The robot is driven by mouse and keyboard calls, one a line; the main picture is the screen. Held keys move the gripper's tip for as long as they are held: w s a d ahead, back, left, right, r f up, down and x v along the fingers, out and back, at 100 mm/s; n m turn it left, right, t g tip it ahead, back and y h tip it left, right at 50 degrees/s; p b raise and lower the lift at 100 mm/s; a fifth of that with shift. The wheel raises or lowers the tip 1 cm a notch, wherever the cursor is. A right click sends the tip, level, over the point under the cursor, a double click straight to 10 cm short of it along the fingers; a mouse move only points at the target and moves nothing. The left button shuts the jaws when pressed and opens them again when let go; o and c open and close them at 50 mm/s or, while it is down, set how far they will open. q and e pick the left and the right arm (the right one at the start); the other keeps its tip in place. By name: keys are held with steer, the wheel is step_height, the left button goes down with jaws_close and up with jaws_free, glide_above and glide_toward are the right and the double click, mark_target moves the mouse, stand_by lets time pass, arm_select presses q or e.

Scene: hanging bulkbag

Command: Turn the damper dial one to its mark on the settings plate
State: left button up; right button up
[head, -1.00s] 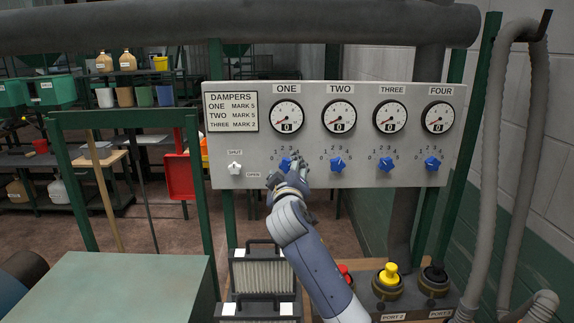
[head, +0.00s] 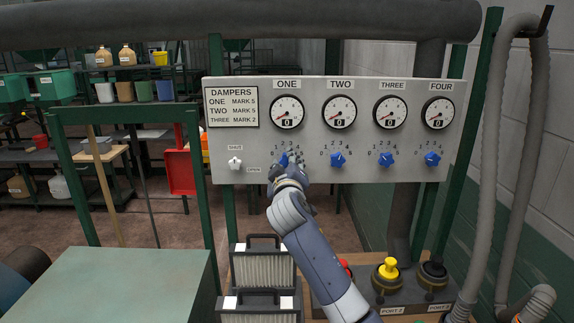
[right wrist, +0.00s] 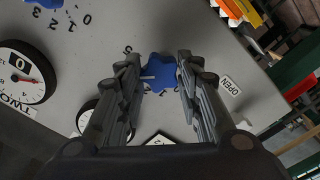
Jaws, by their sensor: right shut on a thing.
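The settings plate (head: 231,107) at the panel's upper left reads ONE MARK 5, TWO MARK 5, THREE MARK 2. Damper dial one (head: 284,159) is a blue knob under gauge ONE (head: 287,112), whose window shows 0. My right gripper (head: 288,165) is at dial one and partly hides it and its numbers. In the right wrist view, the blue dial (right wrist: 161,73) sits between the two fingers, which are shut on it. A pale pointer line shows on its left side there. My left gripper is not in view.
Blue dials two (head: 337,160), three (head: 386,160) and four (head: 432,159) sit to the right on the grey panel. A white SHUT/OPEN knob (head: 235,163) is to the left. Filters (head: 262,270) and a yellow-capped port (head: 388,270) stand below.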

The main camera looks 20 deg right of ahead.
steer(key=shift+f+m+b, duration=0.15)
steer(key=shift+m+b, duration=0.2)
steer(key=shift+m, duration=0.05)
steer(key=shift+m+b, duration=0.8)
steer(key=shift+m, duration=0.1)
steer(key=shift+m+b, duration=0.65)
steer(key=shift+m, duration=0.35)
steer(key=shift+m+b, duration=0.3)
steer(key=shift+m, duration=0.3)
steer(key=o, duration=1.1)
steer(key=shift+w, duration=0.1)
steer(key=shift+c, duration=0.2)
